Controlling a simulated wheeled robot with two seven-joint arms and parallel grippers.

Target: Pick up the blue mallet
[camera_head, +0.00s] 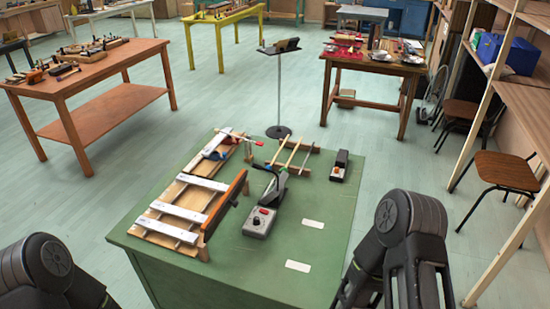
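On the green-topped table (325,240) lies a wooden frame with several pale metal bars (186,208). A small dark blue shape (215,155) lies at the frame's far end, beside a red-handled piece (230,139). It may be the blue mallet's head, but it is too small to be sure, and I cannot make out its handle. Parts of my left arm show at the bottom left and parts of my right arm at the bottom right. Neither gripper's fingers are in view. Both visible arm parts are apart from the blue shape.
A grey box with a red knob (259,222), thin wooden sticks (291,153) and a small black-and-wood block (340,165) are on the green table. Two white cards (298,266) lie at its near right. A black stand (278,131) is behind it. Shelving (500,130) lines the right.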

